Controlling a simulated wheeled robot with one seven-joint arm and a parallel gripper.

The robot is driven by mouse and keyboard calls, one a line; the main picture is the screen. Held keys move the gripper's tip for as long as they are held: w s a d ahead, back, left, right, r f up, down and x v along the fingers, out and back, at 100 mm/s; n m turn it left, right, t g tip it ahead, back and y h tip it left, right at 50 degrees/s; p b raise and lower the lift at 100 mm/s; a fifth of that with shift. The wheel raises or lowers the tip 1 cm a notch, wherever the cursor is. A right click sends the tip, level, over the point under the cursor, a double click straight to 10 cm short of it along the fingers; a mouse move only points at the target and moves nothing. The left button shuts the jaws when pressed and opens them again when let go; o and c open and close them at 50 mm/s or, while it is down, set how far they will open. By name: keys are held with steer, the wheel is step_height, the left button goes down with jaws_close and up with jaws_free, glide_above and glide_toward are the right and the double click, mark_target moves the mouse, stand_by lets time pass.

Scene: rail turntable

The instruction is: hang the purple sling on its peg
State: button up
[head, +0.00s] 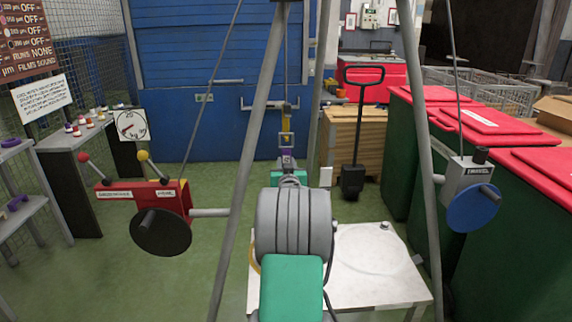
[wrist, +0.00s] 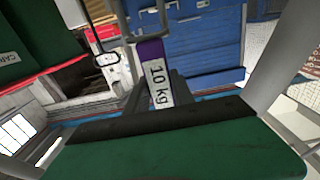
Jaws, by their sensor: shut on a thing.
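The purple sling (wrist: 149,49) shows in the wrist view as a purple strap with a white tag reading "10 kg" (wrist: 158,84). My gripper (head: 288,165) is shut on it, with grey fingers on either side of the tag. In the head view a small purple part of the sling (head: 287,152) shows just above my gripper, below a yellow and dark piece (head: 287,138) in line with a hanging line. Whether the sling touches that piece is unclear. Which peg belongs to the sling cannot be told. My arm hides what lies below.
Grey tripod legs (head: 252,150) stand on both sides of my arm. A crossbar with upturned ends (head: 270,106) is behind my gripper. A red winch box (head: 172,202) is left, a blue handwheel (head: 473,208) right. Red-lidded green bins (head: 480,120) line the right. A white plate (head: 365,270) lies below.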

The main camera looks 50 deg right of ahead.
jaws_close()
steer(key=shift+r, duration=0.1)
steer(key=shift+r, duration=0.1)
steer(key=shift+r, duration=0.75)
steer(key=b+v, duration=0.3)
steer(key=v, duration=0.6)
stand_by(0.8)
